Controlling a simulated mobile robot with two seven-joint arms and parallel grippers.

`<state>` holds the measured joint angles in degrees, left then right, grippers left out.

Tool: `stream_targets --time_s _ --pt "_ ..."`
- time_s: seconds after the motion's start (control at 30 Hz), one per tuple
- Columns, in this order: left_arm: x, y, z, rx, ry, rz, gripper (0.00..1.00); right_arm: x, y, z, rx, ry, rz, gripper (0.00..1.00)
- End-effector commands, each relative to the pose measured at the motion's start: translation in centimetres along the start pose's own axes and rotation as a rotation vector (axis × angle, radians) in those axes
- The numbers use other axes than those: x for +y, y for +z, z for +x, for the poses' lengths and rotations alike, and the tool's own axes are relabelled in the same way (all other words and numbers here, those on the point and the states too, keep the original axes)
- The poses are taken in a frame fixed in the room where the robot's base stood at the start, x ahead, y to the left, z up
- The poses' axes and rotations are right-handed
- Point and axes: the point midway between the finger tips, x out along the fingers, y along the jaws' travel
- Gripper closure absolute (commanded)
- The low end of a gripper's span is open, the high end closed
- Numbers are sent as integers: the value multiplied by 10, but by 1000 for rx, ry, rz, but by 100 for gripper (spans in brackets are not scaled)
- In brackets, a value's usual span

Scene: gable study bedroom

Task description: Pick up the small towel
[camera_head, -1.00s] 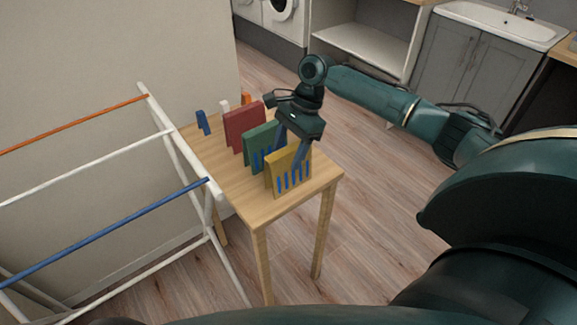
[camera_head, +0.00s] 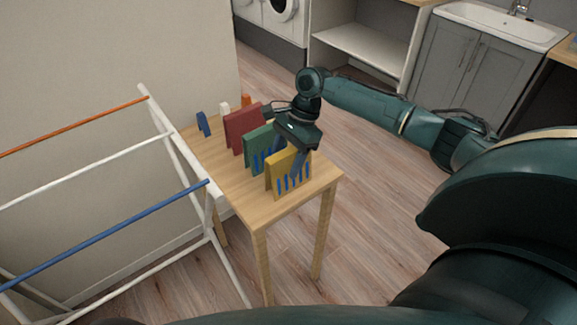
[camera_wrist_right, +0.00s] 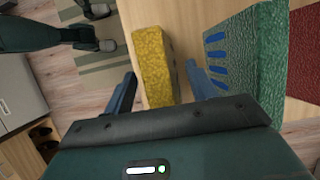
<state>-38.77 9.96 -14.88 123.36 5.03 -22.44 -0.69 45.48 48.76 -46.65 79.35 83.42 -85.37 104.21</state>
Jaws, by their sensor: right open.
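Three folded towels stand on edge in a row on a wooden table. The yellow towel (camera_head: 290,178), with blue stripes, is nearest and looks smallest; behind it are the green towel (camera_head: 258,148) and the red towel (camera_head: 241,126). My right gripper (camera_head: 287,157) points down just over the yellow towel, partly hiding the yellow and green ones. In the right wrist view its open fingers (camera_wrist_right: 161,88) lie on either side of the yellow towel (camera_wrist_right: 154,60), with one finger in the gap before the green towel (camera_wrist_right: 248,70). My left gripper does not show.
The wooden table (camera_head: 262,207) is small and touches or nearly touches a white drying rack (camera_head: 174,150) on the left. Blue, white and orange clothes pegs (camera_head: 203,124) stand at the table's back. Floor is open to the right.

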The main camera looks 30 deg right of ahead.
Motion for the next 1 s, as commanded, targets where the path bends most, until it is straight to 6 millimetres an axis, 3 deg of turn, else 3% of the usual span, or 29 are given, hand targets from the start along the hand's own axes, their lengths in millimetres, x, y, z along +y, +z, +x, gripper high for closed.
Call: stream_targets --time_s 0.87,1.0 --pt "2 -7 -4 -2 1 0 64 0 -1 3 0 0 0 44" --pt "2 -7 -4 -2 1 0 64 0 -1 3 0 0 0 53"
